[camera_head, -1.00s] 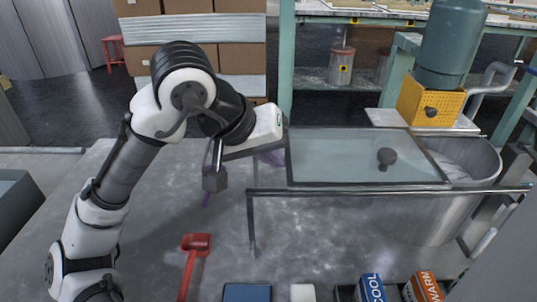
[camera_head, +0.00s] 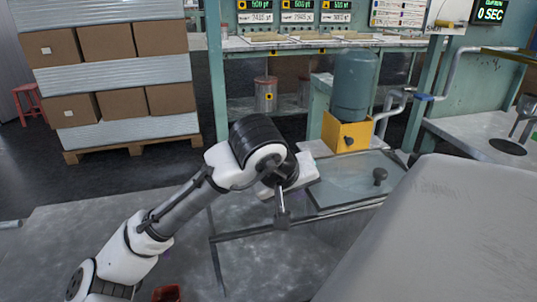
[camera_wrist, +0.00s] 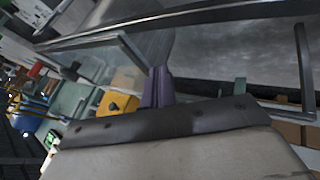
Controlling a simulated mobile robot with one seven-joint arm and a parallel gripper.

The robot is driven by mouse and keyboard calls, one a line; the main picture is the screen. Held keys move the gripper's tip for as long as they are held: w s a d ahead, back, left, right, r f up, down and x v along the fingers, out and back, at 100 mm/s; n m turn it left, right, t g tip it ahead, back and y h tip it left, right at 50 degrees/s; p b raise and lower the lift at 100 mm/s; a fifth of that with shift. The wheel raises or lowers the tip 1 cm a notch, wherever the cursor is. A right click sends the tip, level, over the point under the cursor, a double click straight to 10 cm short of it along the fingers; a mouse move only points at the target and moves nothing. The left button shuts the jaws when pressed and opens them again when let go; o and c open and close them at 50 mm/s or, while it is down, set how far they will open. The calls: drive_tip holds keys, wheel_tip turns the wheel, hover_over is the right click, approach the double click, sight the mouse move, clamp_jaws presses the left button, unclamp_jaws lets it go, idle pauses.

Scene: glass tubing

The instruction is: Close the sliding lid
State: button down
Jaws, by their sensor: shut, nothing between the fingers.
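The sliding lid (camera_head: 345,183) is a framed glass panel with a dark round knob (camera_head: 380,176), right of my arm in the head view. Its lower right is hidden behind a large grey surface. In the wrist view the lid (camera_wrist: 92,52) shows at upper left, with its knob (camera_wrist: 71,71). My gripper (camera_wrist: 158,88) has purple fingers, shut together and empty, beside the end of the lid's frame. I cannot tell whether they touch it. In the head view the fingers are mostly hidden by my wrist.
A metal rail (camera_head: 300,222) runs along the lid's near side. A yellow box (camera_head: 346,134) with a green tank (camera_head: 355,86) stands behind the lid. Stacked cartons (camera_head: 110,80) are at the back left. The grey surface (camera_head: 445,235) fills the lower right.

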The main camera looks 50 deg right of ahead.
sight(323, 189)
drive_tip(key=s+d, duration=0.1)
drive_tip(key=d, duration=0.1)
drive_tip(key=s+d+p, duration=0.1)
drive_tip(key=s+d, duration=0.1)
drive_tip(key=shift+d, duration=0.15)
drive_tip(key=shift+w, duration=0.1)
idle(0.3)
